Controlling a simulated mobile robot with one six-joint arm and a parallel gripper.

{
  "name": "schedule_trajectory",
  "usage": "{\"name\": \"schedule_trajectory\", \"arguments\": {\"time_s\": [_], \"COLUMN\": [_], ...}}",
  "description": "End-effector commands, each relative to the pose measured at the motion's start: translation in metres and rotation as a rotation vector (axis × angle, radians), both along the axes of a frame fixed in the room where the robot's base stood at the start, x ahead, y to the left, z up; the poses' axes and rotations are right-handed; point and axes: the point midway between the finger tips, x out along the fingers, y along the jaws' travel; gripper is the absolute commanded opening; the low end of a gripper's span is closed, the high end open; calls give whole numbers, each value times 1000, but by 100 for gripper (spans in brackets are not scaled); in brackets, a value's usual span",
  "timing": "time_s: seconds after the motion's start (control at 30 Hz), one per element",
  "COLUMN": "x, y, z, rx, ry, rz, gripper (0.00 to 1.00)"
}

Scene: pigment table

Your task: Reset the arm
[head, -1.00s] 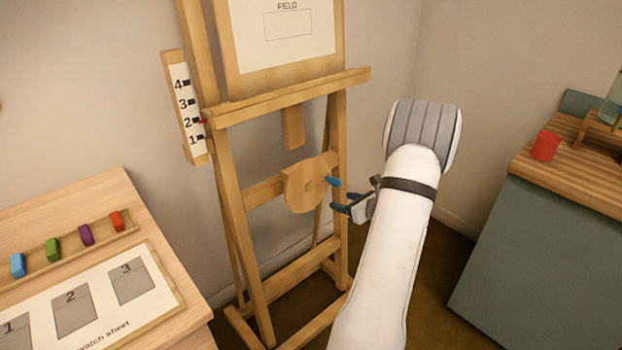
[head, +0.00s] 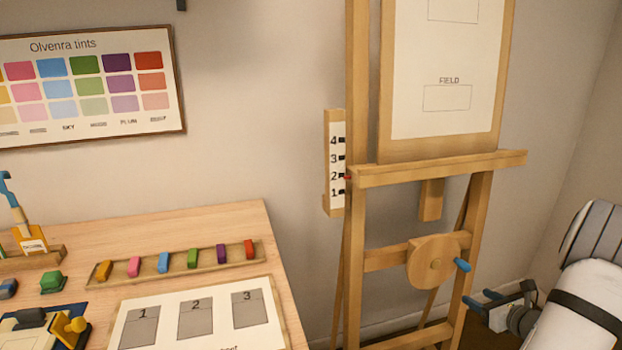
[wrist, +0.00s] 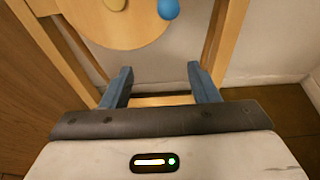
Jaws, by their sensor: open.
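My gripper (head: 484,303) is at the lower right in the head view, in front of the easel's lower part. Its two blue fingers are apart with nothing between them. In the wrist view my gripper (wrist: 163,88) also shows open and empty. The easel's round wooden crank disc (head: 434,262) has a blue handle knob (head: 462,265); in the wrist view the blue knob (wrist: 168,9) is beyond the fingers, apart from them. My white arm comes in from the right edge of the head view.
The wooden easel (head: 440,168) holds a board marked FIELD (head: 447,97). A numbered scale (head: 336,165) is at its left, with a red pointer near 2. The table (head: 232,222) at left bears a tray (head: 180,264) of several coloured blocks and a swatch sheet (head: 262,330).

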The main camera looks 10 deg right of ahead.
Motion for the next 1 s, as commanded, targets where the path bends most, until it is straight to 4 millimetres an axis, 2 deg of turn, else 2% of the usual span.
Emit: {"name": "schedule_trajectory", "arguments": {"time_s": [0.07, 0.17, 0.27, 0.33, 0.4, 0.5, 0.6, 0.7, 0.8, 0.9, 1.0], "x": [6, 20, 33, 35, 30, 12, -15, -47, -79, -107, -129], "y": [13, 51, 112, 162, 212, 274, 324, 361, 385, 399, 404], "z": [10, 34, 68, 92, 115, 143, 166, 188, 208, 226, 241], "rx": [-23, -96, -218, -328, -449, -634, -833, -1043, -1268, -1499, -1710], "ry": [6, 24, 52, 71, 83, 91, 87, 70, 40, 4, -35], "rz": [45, 180, 397, 580, 771, 1038, 1295, 1540, 1770, 1972, 2129], "gripper": [55, 55, 55, 55, 55, 55, 55, 55, 55, 55, 55]}}
